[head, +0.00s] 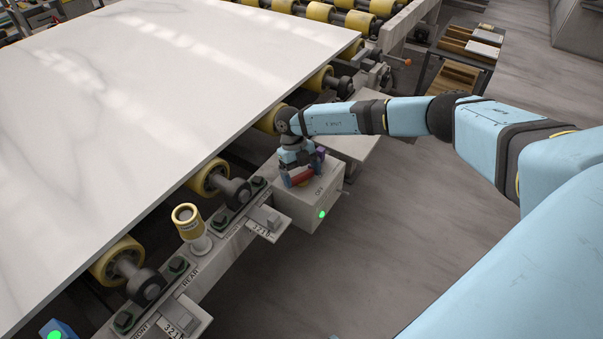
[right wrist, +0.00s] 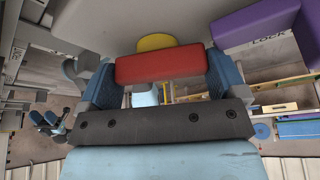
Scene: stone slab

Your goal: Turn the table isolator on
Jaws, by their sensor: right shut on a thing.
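The isolator is a grey box (head: 312,205) on the side of the roller frame, with an "OFF" label and a lit green lamp (head: 322,214) on its front. Its red handle (head: 299,176) lies on top, and in the right wrist view the red handle (right wrist: 160,64) sits between my two blue fingers. My right gripper (head: 298,168) is shut on this handle from above. A yellow part (right wrist: 156,41) shows just behind the handle. A purple piece (right wrist: 255,22) lies beside it near "LOCK" lettering. My left gripper is not in view.
A large white slab (head: 150,110) rests on yellow rollers (head: 208,177) left of the box. A yellow-topped post (head: 187,217) stands on the frame near the front. A blue thing with a green light (head: 57,331) is cut off at the lower left. The floor right of the box is clear.

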